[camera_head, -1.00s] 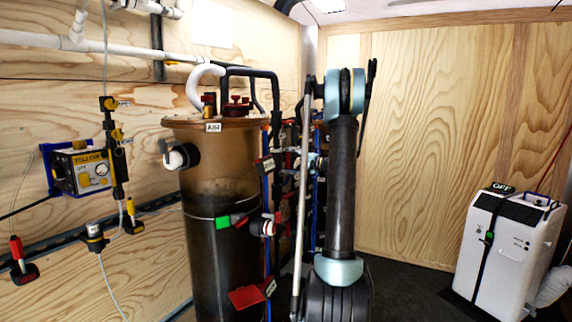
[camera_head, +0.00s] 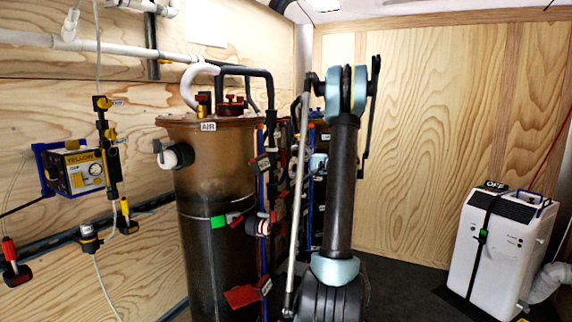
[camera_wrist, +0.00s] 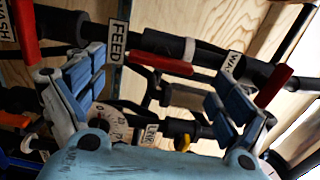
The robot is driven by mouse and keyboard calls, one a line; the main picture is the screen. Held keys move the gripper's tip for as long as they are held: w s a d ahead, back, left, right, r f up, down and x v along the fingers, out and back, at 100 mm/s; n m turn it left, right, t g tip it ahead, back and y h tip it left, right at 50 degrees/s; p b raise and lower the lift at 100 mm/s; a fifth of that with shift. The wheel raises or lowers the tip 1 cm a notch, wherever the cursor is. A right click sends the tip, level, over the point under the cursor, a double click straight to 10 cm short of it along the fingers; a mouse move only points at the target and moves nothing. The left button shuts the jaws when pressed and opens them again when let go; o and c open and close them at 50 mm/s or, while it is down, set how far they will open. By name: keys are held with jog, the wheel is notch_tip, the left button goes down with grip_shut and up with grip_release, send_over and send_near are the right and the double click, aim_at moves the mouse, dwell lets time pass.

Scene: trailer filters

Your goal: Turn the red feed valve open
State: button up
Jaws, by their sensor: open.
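In the wrist view, a red valve handle (camera_wrist: 160,64) lies just right of the white FEED label (camera_wrist: 117,42). It runs roughly parallel to the dark pipe (camera_wrist: 210,55). My gripper (camera_wrist: 155,82) is open, with one blue-padded finger on the left and one on the right. The red handle appears between the fingertips in the picture, with no visible contact. I cannot tell how far beyond the fingertips it is. In the head view, my arm hides the gripper and this handle cannot be made out.
Other red handles stand near, at the WASH label on the left (camera_wrist: 25,32) and on the right (camera_wrist: 274,86). In the head view, a brown tank (camera_head: 215,165) stands left of my arm. A white cooling unit (camera_head: 497,250) stands right, with dark floor between.

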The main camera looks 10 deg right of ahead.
jog(key=v, duration=0.5)
jog(key=shift+s+d, duration=0.2)
jog(key=shift+d, duration=0.15)
jog(key=s+a+f+n+g+h, duration=0.1)
jog(key=s+a+f+g+h, duration=0.3)
jog(key=s, duration=0.9)
jog(key=s+a+n+g+h, duration=0.1)
jog(key=s+a+g+h, duration=0.3)
jog(key=s+a, duration=0.6)
jog(key=s+d+f+n+h, duration=0.1)
jog(key=s+f+h, duration=0.1)
jog(key=s+f, duration=0.3)
jog(key=s+d+f+n+h, duration=0.2)
jog(key=s+f, duration=0.4)
jog(key=s, duration=0.6)
jog(key=s+d+f+n+h, duration=0.1)
jog(key=s+f+n+h, duration=0.1)
jog(key=s+f, duration=0.3)
jog(key=s, duration=0.4)
jog(key=shift+s+d+f+h, duration=0.2)
jog(key=shift+s+h, duration=0.1)
jog(key=shift+s, duration=0.05)
